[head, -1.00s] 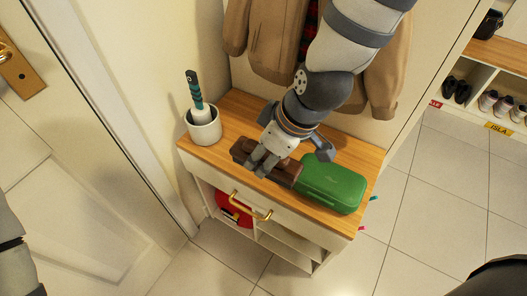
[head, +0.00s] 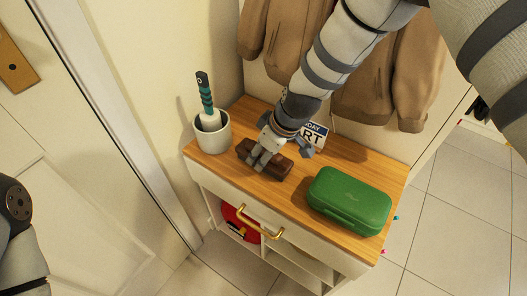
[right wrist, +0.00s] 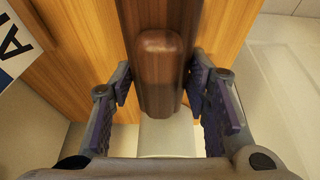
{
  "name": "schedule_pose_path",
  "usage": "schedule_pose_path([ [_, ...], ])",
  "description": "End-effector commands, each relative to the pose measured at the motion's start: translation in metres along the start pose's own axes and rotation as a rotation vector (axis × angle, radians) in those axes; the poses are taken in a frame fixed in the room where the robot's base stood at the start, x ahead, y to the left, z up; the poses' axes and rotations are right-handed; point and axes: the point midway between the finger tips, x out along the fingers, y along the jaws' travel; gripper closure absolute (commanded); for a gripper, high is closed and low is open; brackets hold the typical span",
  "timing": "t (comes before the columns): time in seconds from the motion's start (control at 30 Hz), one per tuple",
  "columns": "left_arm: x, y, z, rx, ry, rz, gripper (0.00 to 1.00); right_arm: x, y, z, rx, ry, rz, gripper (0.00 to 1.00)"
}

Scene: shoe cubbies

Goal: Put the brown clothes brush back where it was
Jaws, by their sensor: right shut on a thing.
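The brown clothes brush (head: 279,166) is at the cabinet's wooden top, between the grey pot and the green case. My right gripper (head: 257,162) comes down over it and is shut on it. In the right wrist view the brush (right wrist: 160,60) runs lengthwise between the two purple-padded fingers (right wrist: 160,82). Whether its underside touches the wood cannot be told. My left gripper is out of view.
A grey pot (head: 222,136) holding a teal-handled tool (head: 204,94) stands at the left. A green case (head: 349,198) lies at the right, with bare wood (head: 297,195) before it. A sign (head: 315,133) stands behind my gripper, and brown jackets (head: 372,85) hang above.

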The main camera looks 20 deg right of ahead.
Motion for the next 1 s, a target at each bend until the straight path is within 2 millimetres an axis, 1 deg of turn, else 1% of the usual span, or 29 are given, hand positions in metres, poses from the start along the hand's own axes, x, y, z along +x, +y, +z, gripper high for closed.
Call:
schedule_pose_path([
  [0.13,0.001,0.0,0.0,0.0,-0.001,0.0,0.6,0.001,0.0,0.0,-0.001,0.0,0.0,0.83],
  [0.17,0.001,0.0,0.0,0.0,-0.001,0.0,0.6,0.002,0.0,0.001,-0.001,0.0,0.0,0.55],
  [0.2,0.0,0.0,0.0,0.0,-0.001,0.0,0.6,0.001,0.0,0.001,-0.001,0.0,0.0,0.46],
  [0.23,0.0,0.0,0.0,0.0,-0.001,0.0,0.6,0.001,0.0,0.001,-0.001,0.0,0.0,0.39],
  [0.27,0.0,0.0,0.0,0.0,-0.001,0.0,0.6,0.001,0.0,0.0,-0.001,0.0,0.0,0.37],
  [0.53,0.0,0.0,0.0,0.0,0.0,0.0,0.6,0.0,0.0,0.0,-0.001,0.001,0.001,0.37],
  [0.6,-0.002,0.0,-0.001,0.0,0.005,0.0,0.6,-0.006,0.001,-0.002,-0.001,0.003,0.002,0.37],
  [0.67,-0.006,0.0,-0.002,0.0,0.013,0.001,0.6,-0.017,0.001,-0.003,-0.002,0.005,0.004,0.37],
  [0.8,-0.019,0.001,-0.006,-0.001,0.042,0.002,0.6,-0.059,0.002,-0.005,-0.003,0.009,0.007,0.37],
  [0.9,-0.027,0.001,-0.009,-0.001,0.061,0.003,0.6,-0.086,0.002,-0.005,-0.001,0.01,0.007,0.37],
  [1.0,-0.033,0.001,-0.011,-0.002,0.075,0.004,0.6,-0.106,0.001,-0.004,-0.002,0.008,0.006,0.37],
])
